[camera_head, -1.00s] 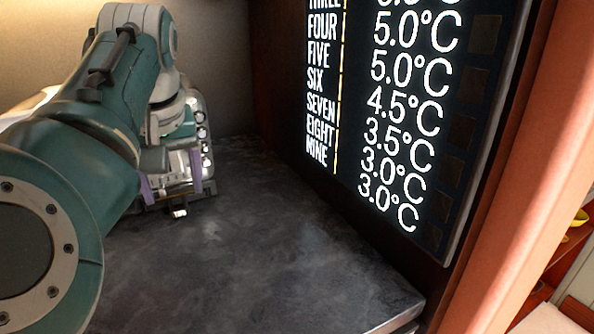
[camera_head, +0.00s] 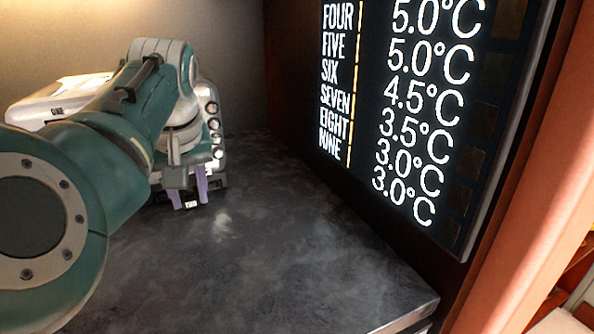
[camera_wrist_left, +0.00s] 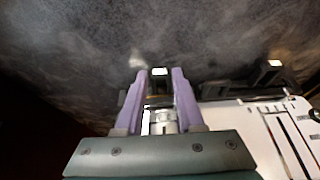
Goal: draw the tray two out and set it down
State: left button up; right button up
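My left gripper (camera_head: 190,202) has two purple fingers close together at the front of the white unit (camera_head: 62,98), low over the dark worktop. In the left wrist view, the fingers stand either side of a dark tray handle (camera_wrist_left: 159,86) with a small white label at its end, and look shut on it. The label is too small to read, so I cannot confirm its number. A similar dark handle (camera_wrist_left: 268,76) with a white label lies to its right in that view. My left arm hides much of the unit. My right gripper is not in view.
The dark stone worktop (camera_head: 270,235) is clear in front and to the right. A black display panel (camera_head: 420,120) with lit words and temperatures stands on the right, beside an orange-brown post (camera_head: 535,190).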

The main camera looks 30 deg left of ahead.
pick_arm(q)
grip_shut()
dwell(0.6)
dwell(1.0)
